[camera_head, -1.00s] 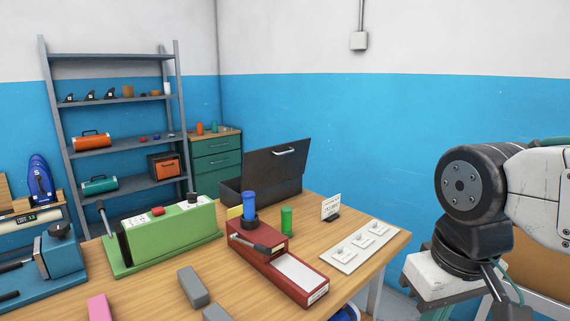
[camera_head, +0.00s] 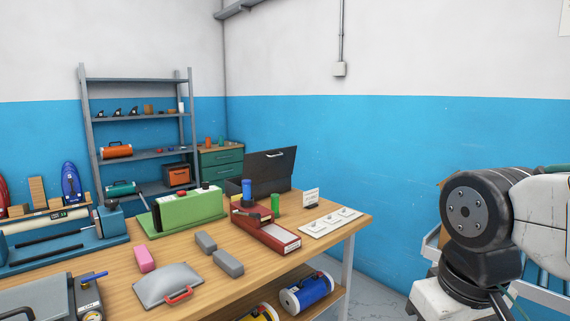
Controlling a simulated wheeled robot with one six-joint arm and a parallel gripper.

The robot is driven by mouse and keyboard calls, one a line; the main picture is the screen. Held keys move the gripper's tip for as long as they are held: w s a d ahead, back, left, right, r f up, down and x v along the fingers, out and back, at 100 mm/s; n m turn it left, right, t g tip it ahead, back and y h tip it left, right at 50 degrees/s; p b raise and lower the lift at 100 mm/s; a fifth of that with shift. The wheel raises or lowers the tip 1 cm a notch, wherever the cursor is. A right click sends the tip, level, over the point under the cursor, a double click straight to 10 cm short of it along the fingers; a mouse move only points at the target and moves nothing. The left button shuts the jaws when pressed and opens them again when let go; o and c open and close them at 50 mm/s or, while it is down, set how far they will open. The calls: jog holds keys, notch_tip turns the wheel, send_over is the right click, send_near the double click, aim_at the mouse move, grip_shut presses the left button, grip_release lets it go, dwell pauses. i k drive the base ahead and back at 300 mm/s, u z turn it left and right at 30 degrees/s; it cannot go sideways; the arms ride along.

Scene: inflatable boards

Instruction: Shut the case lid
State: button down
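A dark grey case stands at the back right of the wooden table. Its lid (camera_head: 270,172) is raised and leans back a little, with a light handle near its top edge. The case's lower part (camera_head: 234,187) is mostly hidden behind the green machine and the red device. My arm shows at the right edge, apart from the table and the case. My gripper is out of the picture.
A green machine (camera_head: 187,210), a red device (camera_head: 265,233) with blue and green cylinders, and a white card panel (camera_head: 331,222) stand in front of the case. Open floor (camera_head: 378,285) lies right of the table (camera_head: 345,232).

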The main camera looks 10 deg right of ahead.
aim_at(262, 166)
jog(key=z, duration=1)
jog(key=i, duration=1.7)
jog(key=u, duration=1)
jog(key=i, duration=0.45)
jog(key=u, duration=0.4)
